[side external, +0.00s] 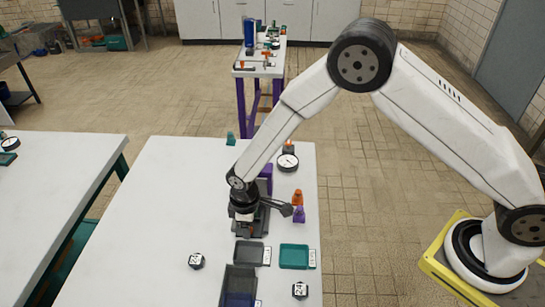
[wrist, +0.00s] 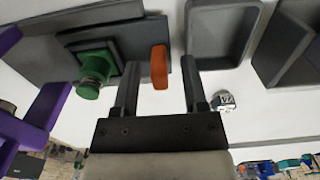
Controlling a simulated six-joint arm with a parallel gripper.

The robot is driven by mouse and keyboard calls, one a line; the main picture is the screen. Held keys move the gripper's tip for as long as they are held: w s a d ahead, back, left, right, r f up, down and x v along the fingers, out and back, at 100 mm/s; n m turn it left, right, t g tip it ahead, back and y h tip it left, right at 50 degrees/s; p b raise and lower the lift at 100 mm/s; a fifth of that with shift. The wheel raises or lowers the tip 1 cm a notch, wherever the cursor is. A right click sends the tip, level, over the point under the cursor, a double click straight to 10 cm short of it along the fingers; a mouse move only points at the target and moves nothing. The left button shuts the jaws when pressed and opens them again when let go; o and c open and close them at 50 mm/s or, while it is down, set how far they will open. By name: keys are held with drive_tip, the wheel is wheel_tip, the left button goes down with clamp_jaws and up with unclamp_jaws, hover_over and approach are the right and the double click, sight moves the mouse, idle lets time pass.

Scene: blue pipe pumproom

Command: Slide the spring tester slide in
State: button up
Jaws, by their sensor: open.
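The spring tester (wrist: 75,35) is a dark grey device on the white table. I take the disc as the slide's handle, but cannot be sure. My gripper (wrist: 157,72) is open, with the disc between its two dark fingers, closer to the left one. I cannot tell whether either finger touches it. In the side view my gripper (side external: 243,214) points down over the tester, hiding much of it.
Grey tray (side external: 252,254), teal tray (side external: 294,257) and dark bin (side external: 239,285) stand at the near side. A round gauge (side external: 287,162) and orange-and-purple piece (side external: 298,206) stand right. The table's left part (side external: 165,215) is clear.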

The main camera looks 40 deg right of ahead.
clamp_jaws()
idle(1.4)
